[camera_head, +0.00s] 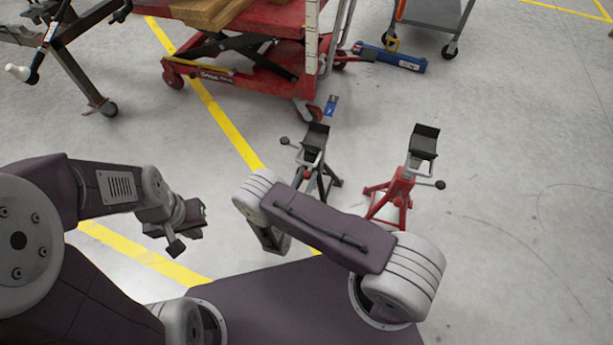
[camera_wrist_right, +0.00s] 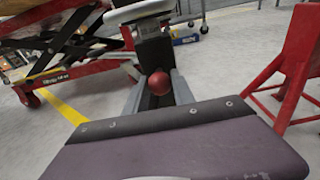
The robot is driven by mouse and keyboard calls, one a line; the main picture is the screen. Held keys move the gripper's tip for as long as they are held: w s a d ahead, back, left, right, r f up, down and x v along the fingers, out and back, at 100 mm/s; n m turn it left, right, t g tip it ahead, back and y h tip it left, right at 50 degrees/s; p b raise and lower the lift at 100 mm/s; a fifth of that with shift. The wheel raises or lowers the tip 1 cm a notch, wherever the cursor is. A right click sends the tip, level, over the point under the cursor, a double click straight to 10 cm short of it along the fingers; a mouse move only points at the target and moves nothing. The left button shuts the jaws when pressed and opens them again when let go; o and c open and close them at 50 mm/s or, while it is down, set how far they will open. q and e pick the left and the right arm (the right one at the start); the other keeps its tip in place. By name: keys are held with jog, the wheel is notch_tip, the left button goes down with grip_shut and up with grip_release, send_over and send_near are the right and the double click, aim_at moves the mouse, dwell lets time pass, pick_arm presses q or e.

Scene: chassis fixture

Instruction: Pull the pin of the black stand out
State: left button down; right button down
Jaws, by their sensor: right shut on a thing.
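The black stand (camera_head: 316,166) stands on the floor in the middle of the head view, with a black saddle on top and a ball-ended handle at its left. In the right wrist view its dark post (camera_wrist_right: 153,50) rises just beyond the fingers. My right gripper (camera_wrist_right: 157,88) is shut on a red ball knob, the pin's end (camera_wrist_right: 159,83), in front of the post. The pin's shaft is hidden behind the knob, so I cannot tell how deep it sits. In the head view my right arm hides that gripper. My left gripper (camera_head: 184,234) is away to the left, its jaw gap unclear.
A red stand (camera_head: 393,192) stands close to the right of the black one. Behind are a red lift table (camera_head: 245,62), a grey cart (camera_head: 432,14) and a blue jack (camera_head: 392,58). The floor at the right is clear.

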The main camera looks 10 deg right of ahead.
dwell(0.4)
jog(key=shift+f+p+v, duration=0.2)
jog(key=shift+p+v, duration=0.15)
jog(key=shift+v, duration=1.85)
grip_release()
